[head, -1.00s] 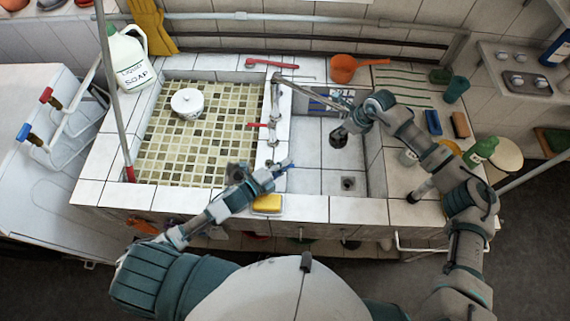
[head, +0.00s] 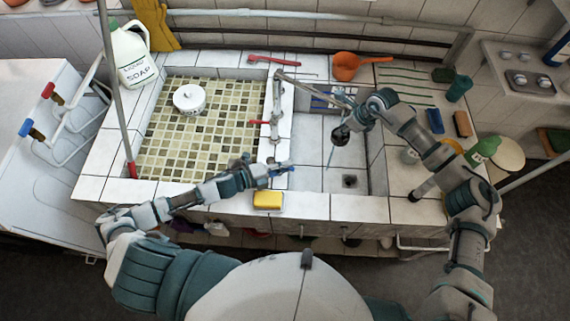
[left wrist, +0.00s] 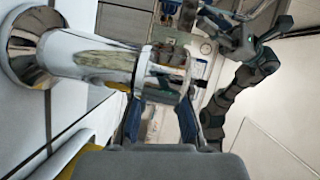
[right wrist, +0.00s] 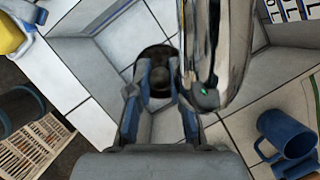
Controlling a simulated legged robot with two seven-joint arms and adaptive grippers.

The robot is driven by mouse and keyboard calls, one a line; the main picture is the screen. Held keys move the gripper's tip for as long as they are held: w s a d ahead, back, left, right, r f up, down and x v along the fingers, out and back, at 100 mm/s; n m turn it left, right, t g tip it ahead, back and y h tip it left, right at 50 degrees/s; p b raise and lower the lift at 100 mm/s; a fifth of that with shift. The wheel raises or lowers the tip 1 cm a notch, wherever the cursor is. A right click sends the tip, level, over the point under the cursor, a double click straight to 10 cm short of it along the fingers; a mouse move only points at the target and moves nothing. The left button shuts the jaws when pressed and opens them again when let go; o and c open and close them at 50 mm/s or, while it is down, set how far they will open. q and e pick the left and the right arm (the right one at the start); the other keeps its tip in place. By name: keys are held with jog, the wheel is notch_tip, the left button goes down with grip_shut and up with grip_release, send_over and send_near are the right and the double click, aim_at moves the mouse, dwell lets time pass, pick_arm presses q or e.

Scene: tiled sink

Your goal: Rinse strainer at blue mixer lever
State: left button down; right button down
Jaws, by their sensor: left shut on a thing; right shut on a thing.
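The blue mixer lever (head: 290,168) is on the ledge between the two basins in the head view, mostly hidden by my left gripper (head: 279,170). My left gripper is shut on it. In the left wrist view the blue fingers (left wrist: 160,125) stand behind a chrome tap body (left wrist: 95,55). The dark round strainer (head: 339,136) is in my right gripper (head: 345,129), above the right basin. In the right wrist view the strainer (right wrist: 153,62) shows between the fingers, beside the chrome spout (right wrist: 215,45). A thin pale-blue streak, like water, runs down below the strainer.
The right basin has a drain (head: 349,181). A red lever (head: 259,122) sits on the ledge. A yellow sponge (head: 268,200) lies on the front rim near my left gripper. A white pot (head: 189,98) stands in the mosaic basin. An orange scoop (head: 346,66) lies behind.

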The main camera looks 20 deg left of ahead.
pick_arm(q)
jog(key=c, duration=1.2)
grip_release()
jog(key=shift+s+d+f, duration=0.15)
jog(key=shift+s+f, duration=0.05)
jog(key=shift+w+d+r, duration=0.1)
jog(key=v, duration=1)
jog(key=shift+a, duration=0.3)
jog(key=shift+s+a+r, duration=0.1)
jog(key=shift+s+a, duration=0.35)
jog(key=shift+s, duration=0.1)
